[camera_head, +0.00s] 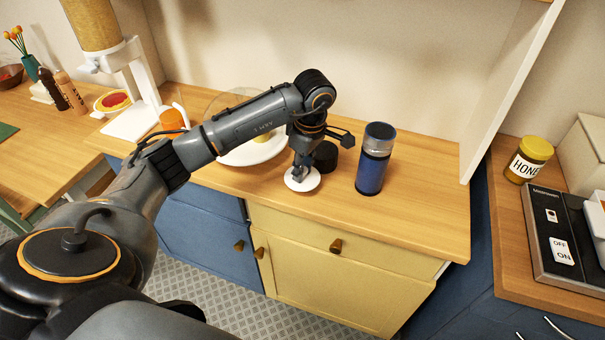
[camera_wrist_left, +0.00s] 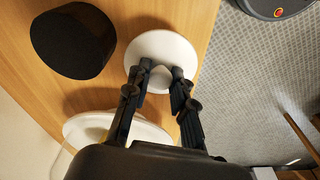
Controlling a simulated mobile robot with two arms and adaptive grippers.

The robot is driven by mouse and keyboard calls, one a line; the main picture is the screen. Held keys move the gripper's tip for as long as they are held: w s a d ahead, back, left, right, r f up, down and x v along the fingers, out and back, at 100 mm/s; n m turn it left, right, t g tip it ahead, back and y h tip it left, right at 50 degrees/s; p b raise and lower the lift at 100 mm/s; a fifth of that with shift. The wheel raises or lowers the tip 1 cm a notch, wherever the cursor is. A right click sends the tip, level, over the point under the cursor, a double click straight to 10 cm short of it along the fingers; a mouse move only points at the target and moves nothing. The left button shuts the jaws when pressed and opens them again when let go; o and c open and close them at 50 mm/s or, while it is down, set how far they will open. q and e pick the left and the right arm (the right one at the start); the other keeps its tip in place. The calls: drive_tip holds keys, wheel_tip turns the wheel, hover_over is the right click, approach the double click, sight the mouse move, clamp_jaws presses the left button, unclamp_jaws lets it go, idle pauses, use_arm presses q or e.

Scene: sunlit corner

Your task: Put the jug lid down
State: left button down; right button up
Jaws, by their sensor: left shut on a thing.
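The jug lid is a white round disc (camera_head: 303,184) with a small knob, near the front edge of the wooden counter. It also shows in the left wrist view (camera_wrist_left: 165,44). My left gripper (camera_head: 299,173) points down over the lid and is shut on its knob, with one finger on each side in the left wrist view (camera_wrist_left: 159,76). The lid is about level and at or very close to the counter top; I cannot tell whether it touches. My right gripper is not in view.
A dark round container (camera_head: 326,155) stands close behind the lid, and a blue cylinder with a grey top (camera_head: 375,160) stands to its right. A white plate (camera_head: 262,153) lies behind my left arm. The counter (camera_head: 425,200) is clear at the right.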

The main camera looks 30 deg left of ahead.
sight(307, 179)
use_arm(q)
wheel_tip(307, 179, down, 2)
drive_tip(key=shift+s+f+p, duration=0.1)
drive_tip(key=shift+f+p, duration=0.05)
drive_tip(key=shift+p, duration=0.3)
drive_tip(key=shift+f, duration=0.3)
drive_tip(key=c, duration=1.1)
unclamp_jaws()
drive_tip(key=shift+c, duration=0.2)
drive_tip(key=shift+r, duration=0.1)
drive_tip(key=shift+r, duration=0.25)
drive_tip(key=r, duration=0.3)
drive_tip(key=r+b, duration=0.1)
drive_tip(key=r, duration=0.2)
drive_tip(key=d+r+b, duration=0.1)
drive_tip(key=r, duration=0.3)
drive_tip(key=shift+d, duration=0.1)
drive_tip(key=shift+d+r, duration=0.1)
drive_tip(key=shift+r, duration=0.7)
